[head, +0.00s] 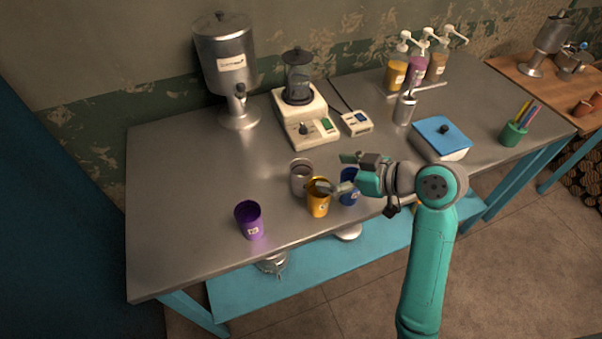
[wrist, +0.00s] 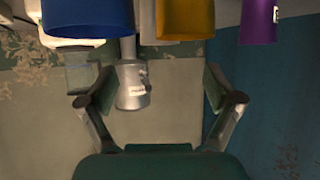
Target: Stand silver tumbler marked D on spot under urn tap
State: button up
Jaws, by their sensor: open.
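The silver tumbler (head: 301,180) stands upright on the steel table, just behind the gold tumbler (head: 318,203); no letter on it can be read. A sliver of grey between the blue and gold cups in the wrist view may be it, but I cannot tell. The silver urn (head: 225,60) stands at the back left, with its tap (head: 240,91) above a round base (head: 239,119). It shows upside down in the wrist view (wrist: 132,88). My gripper (head: 336,173) is open and empty, above and right of the silver tumbler, close to the gold and blue tumblers.
A blue tumbler (head: 349,192) stands right of the gold one; a purple tumbler (head: 250,221) stands front left. A blender on a scale-like base (head: 309,128) and a small meter (head: 356,123) stand behind. Table between silver tumbler and urn is mostly clear.

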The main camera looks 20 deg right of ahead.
aim_at(294, 167)
jog(key=x, duration=1)
jog(key=shift+r, duration=0.1)
jog(key=c, duration=1.4)
